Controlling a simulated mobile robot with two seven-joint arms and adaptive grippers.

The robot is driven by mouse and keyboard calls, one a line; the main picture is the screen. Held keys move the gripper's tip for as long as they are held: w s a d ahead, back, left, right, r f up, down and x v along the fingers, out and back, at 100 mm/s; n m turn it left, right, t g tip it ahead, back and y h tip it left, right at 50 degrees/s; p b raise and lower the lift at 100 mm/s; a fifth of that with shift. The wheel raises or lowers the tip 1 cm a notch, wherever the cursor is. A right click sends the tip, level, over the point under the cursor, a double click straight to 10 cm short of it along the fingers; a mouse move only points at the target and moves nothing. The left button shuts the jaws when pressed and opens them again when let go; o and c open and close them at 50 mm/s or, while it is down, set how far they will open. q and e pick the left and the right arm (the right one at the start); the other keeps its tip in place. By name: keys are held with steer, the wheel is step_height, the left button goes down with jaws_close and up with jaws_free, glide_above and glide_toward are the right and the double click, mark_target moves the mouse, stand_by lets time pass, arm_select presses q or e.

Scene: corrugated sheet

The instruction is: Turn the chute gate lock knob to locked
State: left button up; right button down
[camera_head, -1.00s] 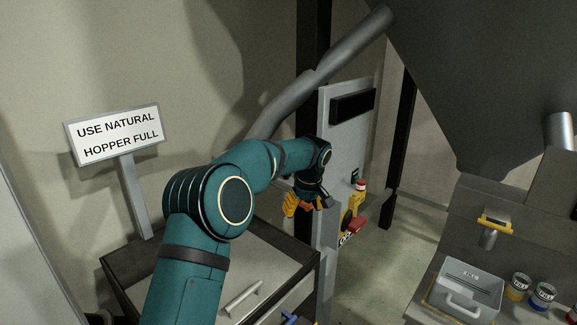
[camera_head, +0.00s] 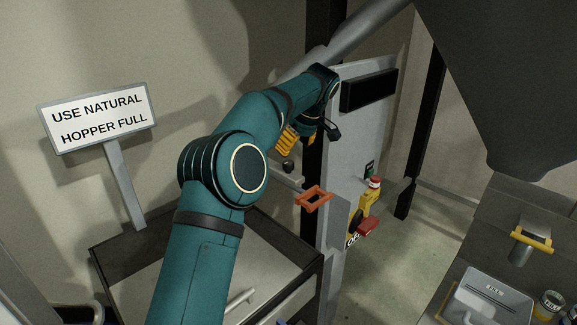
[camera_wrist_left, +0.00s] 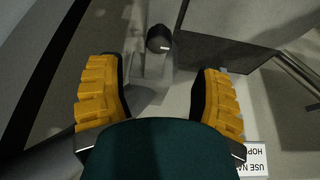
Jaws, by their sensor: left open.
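A small dark round knob (camera_head: 288,166) sits by a grey bracket to the left of the black post. In the left wrist view the knob (camera_wrist_left: 158,38) is dark with a short white mark on its face, at the upper middle. My left gripper (camera_head: 299,139) is just above the knob in the head view. Its yellow ribbed fingers are spread wide in the left wrist view (camera_wrist_left: 158,97). The knob shows beyond the fingertips, between their lines, and nothing is held. My right gripper is out of view.
An orange handle (camera_head: 313,198) juts out beside the knob. A grey panel (camera_head: 368,135) with a red-topped yellow device (camera_head: 369,200) stands right of the post. A sign (camera_head: 98,117) stands at left.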

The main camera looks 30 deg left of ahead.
mark_target(288, 162)
arm_select(q)
steer(key=x, duration=0.7)
steer(key=shift+w+f+b, duration=0.15)
steer(key=shift+f+b, duration=0.05)
steer(key=shift+b, duration=0.2)
jaws_close()
